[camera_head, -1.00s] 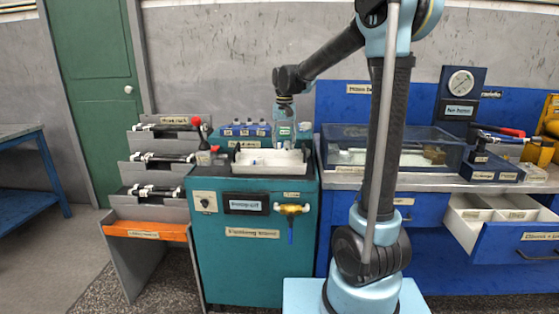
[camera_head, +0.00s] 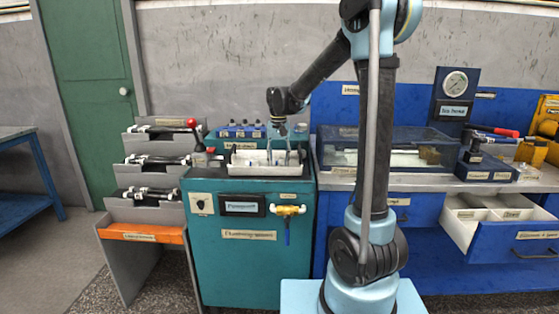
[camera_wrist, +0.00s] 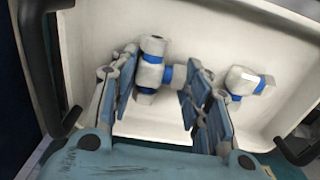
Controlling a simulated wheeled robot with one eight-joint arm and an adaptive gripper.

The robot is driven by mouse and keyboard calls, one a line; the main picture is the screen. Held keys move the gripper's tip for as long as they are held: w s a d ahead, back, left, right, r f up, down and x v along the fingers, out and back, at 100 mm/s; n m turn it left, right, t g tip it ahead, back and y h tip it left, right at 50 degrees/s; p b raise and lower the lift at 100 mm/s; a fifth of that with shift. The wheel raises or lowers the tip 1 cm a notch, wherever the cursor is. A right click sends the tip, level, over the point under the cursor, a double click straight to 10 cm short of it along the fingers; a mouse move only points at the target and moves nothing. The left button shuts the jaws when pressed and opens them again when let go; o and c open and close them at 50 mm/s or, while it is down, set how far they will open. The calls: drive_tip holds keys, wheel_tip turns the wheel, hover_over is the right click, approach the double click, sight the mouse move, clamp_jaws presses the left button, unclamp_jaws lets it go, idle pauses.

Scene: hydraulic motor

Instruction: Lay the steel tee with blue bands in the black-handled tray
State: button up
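The black-handled tray (camera_wrist: 90,28) is white inside and fills most of the wrist view. It sits on top of the teal cabinet in the head view (camera_head: 240,170). The steel tee with blue bands (camera_wrist: 152,73) shows between my fingers, over the tray floor; whether it rests on the floor is hard to tell. My gripper (camera_wrist: 160,85) is open, with visible gaps between the tee and the finger pads. In the head view my gripper (camera_head: 279,158) reaches down into the tray.
Another grey fitting with blue bands (camera_wrist: 243,83) lies in the tray to the right of my fingers. A rack with several dark parts (camera_head: 155,160) stands left of the cabinet. A clear-lidded case (camera_head: 385,148) and an open drawer (camera_head: 497,222) are to the right.

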sight(279, 160)
drive_tip(key=shift+o, duration=1.3)
drive_tip(key=shift+r, duration=0.1)
wheel_tip(279, 160, up, 11)
drive_tip(key=s+d, duration=0.9)
drive_tip(key=s+d+f+t, duration=0.1)
drive_tip(key=s+d+f, duration=0.5)
drive_tip(key=s+f, duration=0.3)
drive_tip(key=s+d+f+t, duration=0.1)
drive_tip(key=s+d+f, duration=0.5)
drive_tip(key=s+f, duration=0.4)
drive_tip(key=shift+s+d, duration=0.25)
drive_tip(key=shift+s, duration=1.65)
